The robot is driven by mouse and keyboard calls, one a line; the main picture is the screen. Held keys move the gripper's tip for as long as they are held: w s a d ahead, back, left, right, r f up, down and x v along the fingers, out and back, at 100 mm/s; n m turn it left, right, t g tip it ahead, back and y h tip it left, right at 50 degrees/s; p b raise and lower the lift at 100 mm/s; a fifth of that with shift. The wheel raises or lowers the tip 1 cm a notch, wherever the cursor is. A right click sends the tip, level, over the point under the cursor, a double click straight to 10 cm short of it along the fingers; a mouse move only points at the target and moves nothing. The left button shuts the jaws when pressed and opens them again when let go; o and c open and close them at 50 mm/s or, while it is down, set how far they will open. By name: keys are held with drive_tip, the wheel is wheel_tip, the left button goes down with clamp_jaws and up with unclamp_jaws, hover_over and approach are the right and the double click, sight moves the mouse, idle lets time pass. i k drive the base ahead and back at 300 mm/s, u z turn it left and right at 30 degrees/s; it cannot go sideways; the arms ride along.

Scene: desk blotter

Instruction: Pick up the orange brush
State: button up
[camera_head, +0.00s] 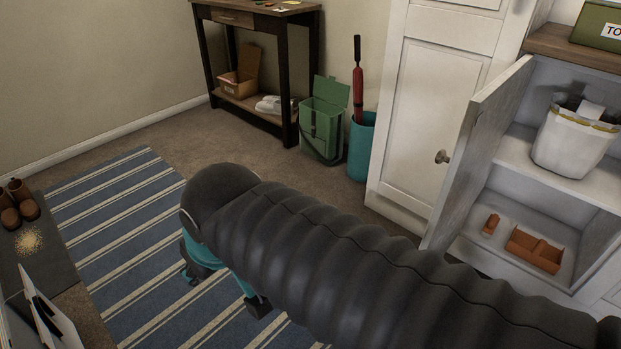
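A small orange piece (491,224), which looks like the brush, lies on the lower shelf of the open white cabinet at the right. An orange divided tray or dustpan (534,250) lies just right of it, apart from it. My gripper (228,290) hangs over the striped rug, far to the left of the cabinet. Its dark fingers are spread apart with nothing seen between them, though my dark ribbed arm hides part of it.
The cabinet door (480,150) stands open, left of the shelves. A white bin (573,142) stands on the upper shelf. A teal bin (361,150) with a red umbrella and a green box (321,135) stand by the wall. Boots (18,204) and spilled grains (28,241) lie on a dark mat at left.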

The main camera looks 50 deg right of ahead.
sight(488, 229)
drive_tip(key=z, duration=3.1)
drive_tip(key=k, duration=0.1)
drive_tip(key=u, duration=0.1)
drive_tip(key=i, duration=0.65)
